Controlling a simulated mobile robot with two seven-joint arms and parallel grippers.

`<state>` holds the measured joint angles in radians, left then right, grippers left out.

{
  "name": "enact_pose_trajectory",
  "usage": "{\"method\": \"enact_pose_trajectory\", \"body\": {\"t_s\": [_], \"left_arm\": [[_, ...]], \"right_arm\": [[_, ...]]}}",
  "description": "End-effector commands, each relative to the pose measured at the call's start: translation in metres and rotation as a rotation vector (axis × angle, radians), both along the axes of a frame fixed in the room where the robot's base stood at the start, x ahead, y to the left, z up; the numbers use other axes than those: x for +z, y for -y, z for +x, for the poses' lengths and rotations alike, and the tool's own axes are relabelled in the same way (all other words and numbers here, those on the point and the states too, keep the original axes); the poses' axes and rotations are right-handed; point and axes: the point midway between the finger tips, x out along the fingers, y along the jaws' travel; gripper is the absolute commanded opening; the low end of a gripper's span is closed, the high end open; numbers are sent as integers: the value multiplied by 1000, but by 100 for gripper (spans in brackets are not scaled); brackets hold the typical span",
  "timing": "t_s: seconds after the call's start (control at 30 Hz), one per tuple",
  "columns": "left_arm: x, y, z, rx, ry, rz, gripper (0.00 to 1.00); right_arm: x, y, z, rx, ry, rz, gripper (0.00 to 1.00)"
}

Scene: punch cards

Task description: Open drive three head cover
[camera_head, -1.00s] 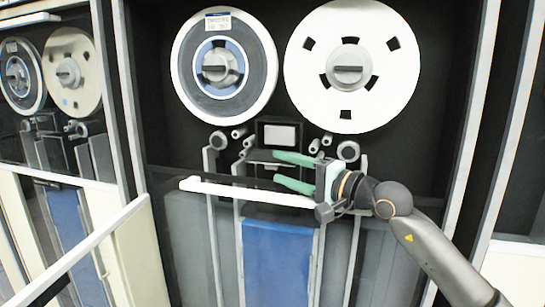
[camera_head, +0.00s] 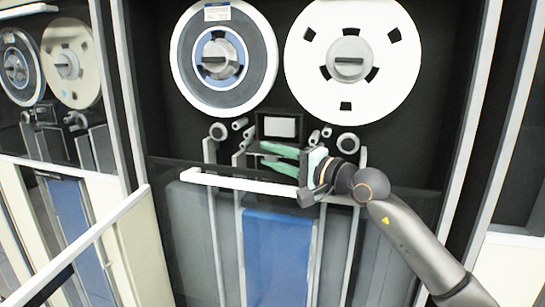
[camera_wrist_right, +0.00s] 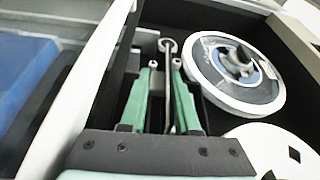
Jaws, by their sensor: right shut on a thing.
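The head cover (camera_head: 249,158) is a small dark panel in the tape drive, below the two reels and under a light square plate. It is partly hidden by my right gripper (camera_head: 262,154), which comes in from the right with green fingers close together. The fingers are shut on the thin dark edge of the cover. In the right wrist view, my right gripper (camera_wrist_right: 164,66) has its two green fingers either side of a thin dark upright edge (camera_wrist_right: 168,88). My left gripper is not in view.
A blue-hubbed reel (camera_head: 223,60) and a white reel (camera_head: 352,55) sit above. A white horizontal rail (camera_head: 240,184) crosses just below the fingers. Small rollers (camera_head: 348,143) flank the head area. Another tape drive (camera_head: 68,65) stands at the left.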

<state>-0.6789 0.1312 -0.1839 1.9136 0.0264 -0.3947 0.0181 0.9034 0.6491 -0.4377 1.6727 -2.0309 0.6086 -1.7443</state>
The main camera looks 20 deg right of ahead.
Motion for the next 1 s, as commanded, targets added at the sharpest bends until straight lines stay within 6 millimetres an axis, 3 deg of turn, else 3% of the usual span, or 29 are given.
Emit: {"method": "enact_pose_trajectory", "body": {"t_s": [0.1,0.43,0.73,1.0], "left_arm": [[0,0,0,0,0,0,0],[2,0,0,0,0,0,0],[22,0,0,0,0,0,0],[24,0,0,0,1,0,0]], "right_arm": [[-4,0,0,0,-8,-3,0],[-4,-1,0,2,-24,5,0],[9,-2,-2,2,-224,136,0],[9,-3,-2,2,-307,193,0]]}}
